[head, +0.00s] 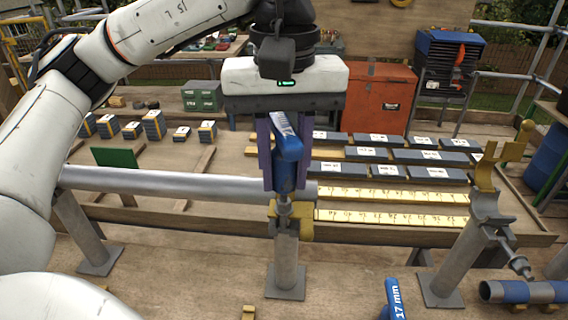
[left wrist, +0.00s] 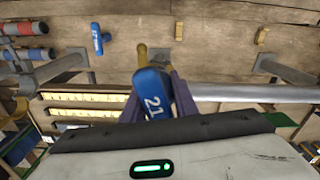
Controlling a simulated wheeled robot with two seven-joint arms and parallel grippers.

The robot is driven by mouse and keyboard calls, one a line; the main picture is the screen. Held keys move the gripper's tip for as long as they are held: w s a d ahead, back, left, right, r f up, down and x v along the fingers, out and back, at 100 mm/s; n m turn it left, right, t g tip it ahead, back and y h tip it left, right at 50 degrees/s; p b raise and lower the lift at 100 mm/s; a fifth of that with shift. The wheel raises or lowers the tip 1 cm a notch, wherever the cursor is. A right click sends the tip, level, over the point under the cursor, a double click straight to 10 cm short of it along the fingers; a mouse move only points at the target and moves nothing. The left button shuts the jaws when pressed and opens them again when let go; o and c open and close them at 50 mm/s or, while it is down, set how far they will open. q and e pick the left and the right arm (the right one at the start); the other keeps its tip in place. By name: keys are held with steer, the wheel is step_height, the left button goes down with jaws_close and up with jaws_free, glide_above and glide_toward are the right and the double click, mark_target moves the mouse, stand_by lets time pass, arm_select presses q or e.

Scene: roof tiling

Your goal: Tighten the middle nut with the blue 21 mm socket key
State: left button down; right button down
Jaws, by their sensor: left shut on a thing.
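My left gripper (head: 280,178) points down and is shut on the blue 21 mm socket key (head: 288,158). The key's "21" marking shows in the left wrist view (left wrist: 153,98). The key stands roughly upright between the purple fingers, its lower end over the yellow clamp (head: 297,227) on the middle post (head: 286,265). The middle nut is hidden at the key's lower end, so I cannot tell how fully the socket sits on it. My right gripper is not in view.
A grey tube (head: 165,186) runs left from the clamp. A blue 17 mm key (head: 394,302) is at the front. A yellow open clamp (head: 487,165) tops the right post. Slate stacks (head: 430,158) and yellow battens (head: 395,195) lie behind. A red cabinet (head: 380,98) stands at the back.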

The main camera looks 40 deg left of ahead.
mark_target(281, 202)
arm_select(q)
steer(key=shift+s+f+b, duration=0.1)
steer(key=shift+f+b, duration=1.05)
steer(key=shift+f, duration=0.9)
steer(key=shift+r+m, duration=0.15)
steer(key=shift+m, duration=0.55)
steer(key=shift+f+m, duration=0.2)
steer(key=shift+m, duration=0.4)
steer(key=shift+a+m+b, duration=0.1)
steer(key=shift+m+b, duration=0.35)
steer(key=shift+m, duration=0.75)
steer(key=shift+m+b, duration=0.3)
steer(key=shift+m, duration=0.7)
steer(key=shift+a+m, duration=0.1)
steer(key=shift+m, duration=0.5)
